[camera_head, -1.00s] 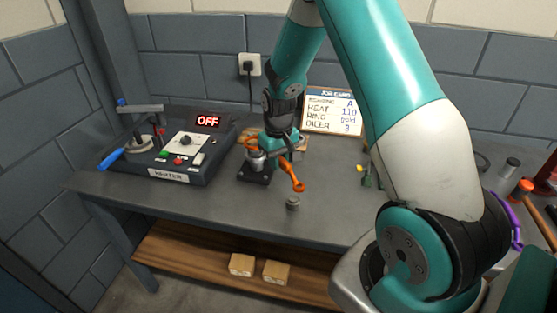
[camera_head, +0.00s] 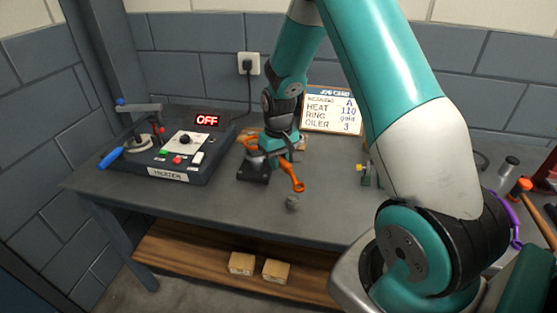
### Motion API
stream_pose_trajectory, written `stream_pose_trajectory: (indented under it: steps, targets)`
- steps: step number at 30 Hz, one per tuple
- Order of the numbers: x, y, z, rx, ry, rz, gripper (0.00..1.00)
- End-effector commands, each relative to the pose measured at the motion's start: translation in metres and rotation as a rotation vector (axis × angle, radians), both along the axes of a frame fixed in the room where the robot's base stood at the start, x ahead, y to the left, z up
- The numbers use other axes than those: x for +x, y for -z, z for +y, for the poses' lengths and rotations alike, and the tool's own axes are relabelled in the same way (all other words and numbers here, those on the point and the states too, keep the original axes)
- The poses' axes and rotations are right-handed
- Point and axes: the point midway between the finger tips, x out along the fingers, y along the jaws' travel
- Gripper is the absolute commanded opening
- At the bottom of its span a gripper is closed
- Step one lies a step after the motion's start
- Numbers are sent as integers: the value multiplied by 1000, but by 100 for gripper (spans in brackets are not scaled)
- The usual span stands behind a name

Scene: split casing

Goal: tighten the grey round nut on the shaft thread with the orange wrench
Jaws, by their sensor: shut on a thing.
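The orange wrench (camera_head: 293,179) is in my gripper (camera_head: 273,157), over the bench. One end of it points to the front right, and more orange shows to the left of my gripper. My gripper is shut on the wrench, and its fingers are mostly hidden by my wrist. A dark block-like fixture (camera_head: 253,174) stands on the bench just below and left of my gripper. The shaft thread and the grey round nut cannot be made out there. I cannot tell whether the wrench touches the nut.
A heater (camera_head: 170,150) reading OFF stands on the left, with a blue-handled lever. A job card (camera_head: 333,110) stands behind.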

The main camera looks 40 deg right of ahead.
Motion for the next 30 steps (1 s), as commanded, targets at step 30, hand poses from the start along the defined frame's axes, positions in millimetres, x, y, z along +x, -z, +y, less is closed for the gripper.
stream_pose_trajectory:
  steps: [30]
  targets:
    - [0, 22, 0, 0, 0, -1, 0]
